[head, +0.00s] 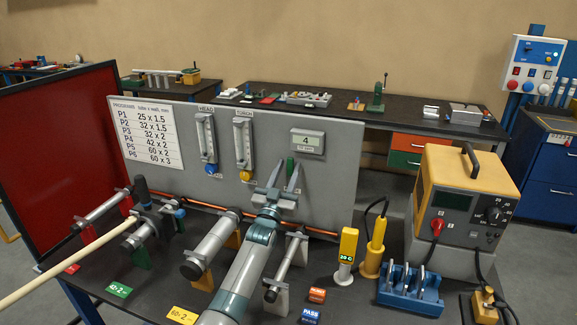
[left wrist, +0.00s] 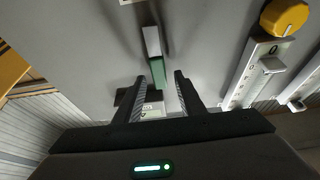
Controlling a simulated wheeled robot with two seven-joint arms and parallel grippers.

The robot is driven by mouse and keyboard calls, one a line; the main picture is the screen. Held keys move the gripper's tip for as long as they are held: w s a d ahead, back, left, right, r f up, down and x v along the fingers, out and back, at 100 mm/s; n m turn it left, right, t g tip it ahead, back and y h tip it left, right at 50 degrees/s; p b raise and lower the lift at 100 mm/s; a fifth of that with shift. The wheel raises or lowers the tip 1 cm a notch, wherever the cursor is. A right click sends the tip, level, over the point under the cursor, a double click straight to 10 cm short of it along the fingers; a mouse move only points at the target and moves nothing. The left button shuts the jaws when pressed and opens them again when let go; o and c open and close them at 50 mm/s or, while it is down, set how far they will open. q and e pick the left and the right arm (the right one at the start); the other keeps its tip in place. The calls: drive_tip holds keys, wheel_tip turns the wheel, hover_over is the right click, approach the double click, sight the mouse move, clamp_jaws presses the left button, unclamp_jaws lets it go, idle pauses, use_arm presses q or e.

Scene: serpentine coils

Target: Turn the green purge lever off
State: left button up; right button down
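The green purge lever (head: 290,167) is on the grey upright panel, below a small display reading 4. In the left wrist view the lever's green part (left wrist: 158,73) shows just ahead of the fingertips, with a pale grey piece at its far end. My left gripper (head: 284,174) is open in front of the panel. In the left wrist view the two fingers of the left gripper (left wrist: 159,86) stand apart, with the green lever lined up with the gap. I cannot tell whether they touch it. My right gripper is not in view.
Two flow meters with a blue knob (head: 211,169) and a yellow knob (head: 245,176) are left of the lever. A copper tube (head: 318,231) runs along the panel's foot. Grey cylinders, yellow tools (head: 373,247) and a blue rack (head: 410,290) occupy the bench.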

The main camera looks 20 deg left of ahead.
use_arm(q)
drive_tip(key=shift+w+r, duration=0.1)
drive_tip(key=shift+w, duration=0.25)
clamp_jaws()
